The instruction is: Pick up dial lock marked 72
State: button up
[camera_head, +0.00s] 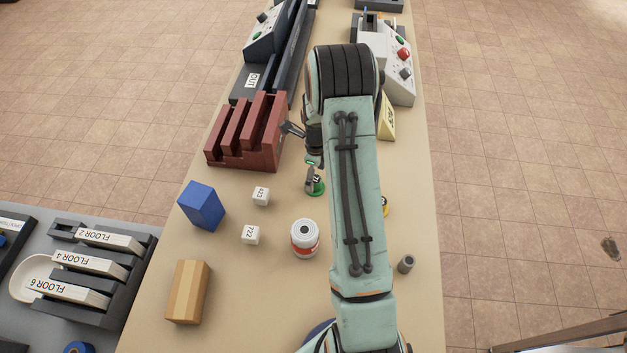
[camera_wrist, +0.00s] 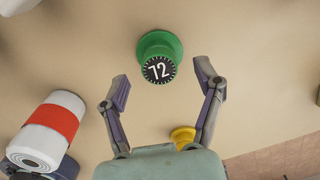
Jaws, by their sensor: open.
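The dial lock marked 72 is a green round knob with a black face and white numerals. It sits on the tan table, near the middle in the head view (camera_head: 318,187), partly hidden by my gripper (camera_head: 311,168). In the wrist view the dial lock (camera_wrist: 160,48) is at the top centre, upright with its "72" face showing. My gripper (camera_wrist: 163,82) is open and empty. Its two fingertips are on either side of the space just below the dial lock in that view. I see no contact with it.
A white jar with a red band (camera_head: 305,239) stands nearby. A yellow piece (camera_wrist: 183,134) is partly hidden by my gripper. White number blocks (camera_head: 261,196), a blue block (camera_head: 202,205) and a wooden block (camera_head: 187,291) lie left. A dark red rack (camera_head: 270,150) stands behind.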

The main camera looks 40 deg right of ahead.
jog(key=shift+f, duration=1.15)
grip_shut()
